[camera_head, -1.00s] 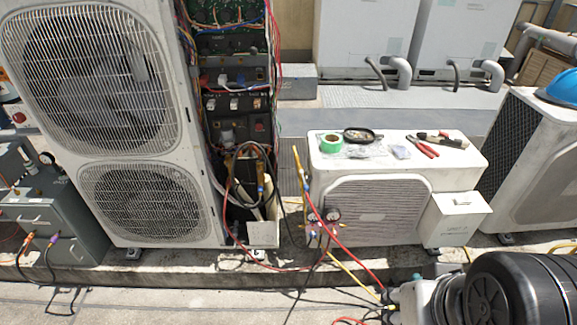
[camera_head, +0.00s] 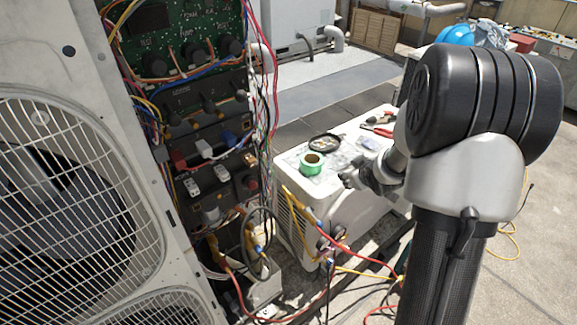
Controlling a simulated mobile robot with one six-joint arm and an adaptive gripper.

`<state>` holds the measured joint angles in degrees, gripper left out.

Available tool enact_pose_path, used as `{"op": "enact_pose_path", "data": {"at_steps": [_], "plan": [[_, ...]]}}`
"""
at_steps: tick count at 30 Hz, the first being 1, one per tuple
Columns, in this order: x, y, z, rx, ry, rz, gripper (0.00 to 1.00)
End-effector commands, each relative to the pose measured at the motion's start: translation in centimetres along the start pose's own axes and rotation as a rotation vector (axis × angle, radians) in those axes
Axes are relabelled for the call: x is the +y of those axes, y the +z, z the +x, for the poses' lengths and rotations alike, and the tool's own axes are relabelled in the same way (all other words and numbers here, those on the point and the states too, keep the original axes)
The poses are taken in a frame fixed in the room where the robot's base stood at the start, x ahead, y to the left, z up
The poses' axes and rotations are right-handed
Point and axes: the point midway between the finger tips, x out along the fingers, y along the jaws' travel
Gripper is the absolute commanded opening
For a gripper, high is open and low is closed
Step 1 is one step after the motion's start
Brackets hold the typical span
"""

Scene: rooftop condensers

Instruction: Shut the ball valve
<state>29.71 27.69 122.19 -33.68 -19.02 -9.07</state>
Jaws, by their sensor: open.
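My gripper (camera_head: 352,179) is open and looks empty. It is small in the view, in front of my arm, and appears over the small white condenser's top, to the right of the open service bay (camera_head: 190,130) of the tall condenser. I cannot clearly single out the ball valve. Brass and yellow fittings (camera_head: 255,243) with hoses sit at the bottom of the bay, to the left of my gripper and apart from it. Cables and hoses partly cover them.
The small condenser (camera_head: 291,219) carries green tape (camera_head: 312,162), a round black tray (camera_head: 326,142) and red-handled pliers (camera_head: 380,131). Gauges and red and yellow hoses hang at its front. The tall condenser's fan grille (camera_head: 70,190) fills the left.

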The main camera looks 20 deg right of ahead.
Motion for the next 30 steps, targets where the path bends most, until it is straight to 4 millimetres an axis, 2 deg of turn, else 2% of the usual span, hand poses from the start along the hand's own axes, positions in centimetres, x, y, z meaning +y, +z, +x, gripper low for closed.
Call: {"op": "enact_pose_path", "data": {"at_steps": [1, 6, 9, 12, 16, 21, 25, 30], "plan": [[0.1, 2.1, 2.4, 0.017, -0.020, -0.003, 0.46], [-1.1, 7.8, 8.3, 0.156, -0.086, -0.011, 0.46], [-3.0, 11.6, 10.5, 0.253, -0.126, 0.013, 0.46], [-5.5, 15.3, 11.6, 0.361, -0.162, 0.059, 0.46], [-9.4, 19.6, 11.4, 0.512, -0.189, 0.149, 0.46], [-13.8, 23.4, 9.2, 0.687, -0.189, 0.276, 0.46], [-15.8, 24.8, 7.7, 0.773, -0.173, 0.345, 0.46], [-16.7, 25.1, 7.0, 0.818, -0.164, 0.378, 0.46]]}}
